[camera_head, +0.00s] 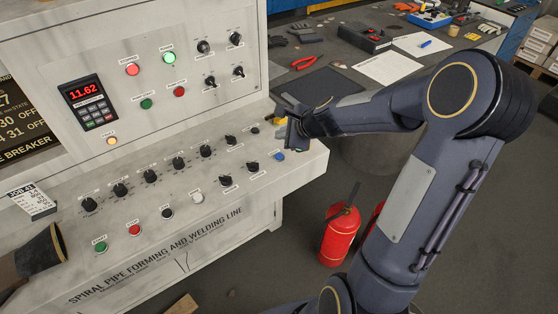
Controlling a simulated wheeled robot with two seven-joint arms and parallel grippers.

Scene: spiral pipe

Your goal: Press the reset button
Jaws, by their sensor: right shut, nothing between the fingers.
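The control console (250,208) has a sloped desk with rows of knobs and buttons. A blue button (278,156) is near the right end of the desk; its label is too small to read, so I cannot tell for sure that it is the reset button. My right gripper (284,124) is shut and empty, over the desk's right end, just behind the blue button in the picture. I see no contact between them. My left gripper is not in view.
Green (100,246), red (134,230) and white (197,197) buttons line the desk's front. Black knobs (178,163) stand behind them. A dark rounded object (40,252) is at the lower left. A red fire extinguisher (339,236) stands on the floor. A workbench (330,50) is behind.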

